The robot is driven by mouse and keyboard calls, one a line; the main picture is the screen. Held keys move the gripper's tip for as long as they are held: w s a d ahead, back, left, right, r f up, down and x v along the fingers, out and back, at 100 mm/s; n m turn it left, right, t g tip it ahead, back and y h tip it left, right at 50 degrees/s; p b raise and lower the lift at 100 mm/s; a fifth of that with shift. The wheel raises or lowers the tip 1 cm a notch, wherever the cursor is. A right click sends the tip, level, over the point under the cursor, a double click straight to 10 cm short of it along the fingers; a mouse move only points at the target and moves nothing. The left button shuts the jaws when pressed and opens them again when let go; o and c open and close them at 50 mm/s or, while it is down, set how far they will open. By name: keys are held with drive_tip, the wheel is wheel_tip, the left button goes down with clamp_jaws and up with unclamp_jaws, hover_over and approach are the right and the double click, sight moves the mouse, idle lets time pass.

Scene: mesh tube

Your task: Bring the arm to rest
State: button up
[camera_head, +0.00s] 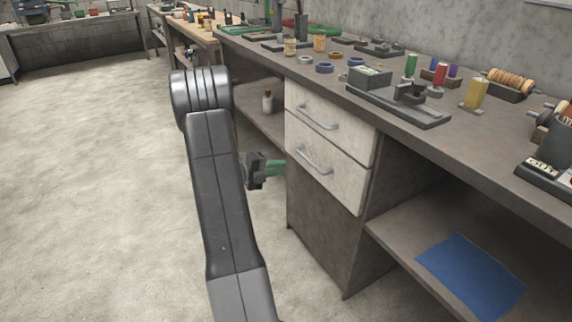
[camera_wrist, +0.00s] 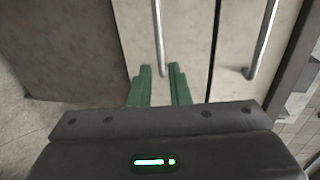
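My arm rises through the middle of the head view and bends down toward the drawer cabinet. My gripper (camera_head: 282,168) has green fingers and is beside the left edge of the cabinet front in that view. In the wrist view, the two green fingertips (camera_wrist: 160,67) stand apart with a narrow gap. The lower drawer's handle (camera_wrist: 158,35) lines up with this gap; nothing appears gripped. The lower drawer (camera_head: 325,178) and upper drawer (camera_head: 330,125) look shut, each with a metal handle. The upper handle also shows in the wrist view (camera_wrist: 264,40).
The workbench (camera_head: 480,165) runs along the right, with tools, spools and a dark clamp-like fixture (camera_head: 410,95) on top. A blue sheet (camera_head: 470,275) lies on the lower shelf. The floor at left is clear.

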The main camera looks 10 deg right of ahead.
sight(312, 163)
idle(0.4)
drive_tip(key=b+x, duration=0.4)
drive_tip(key=x, duration=0.9)
drive_tip(key=shift+d+f, duration=0.15)
drive_tip(key=shift+d, duration=0.25)
drive_tip(key=shift+s+a+b, duration=0.1)
drive_tip(key=shift+a+b, duration=0.35)
drive_tip(key=shift+a, duration=0.15)
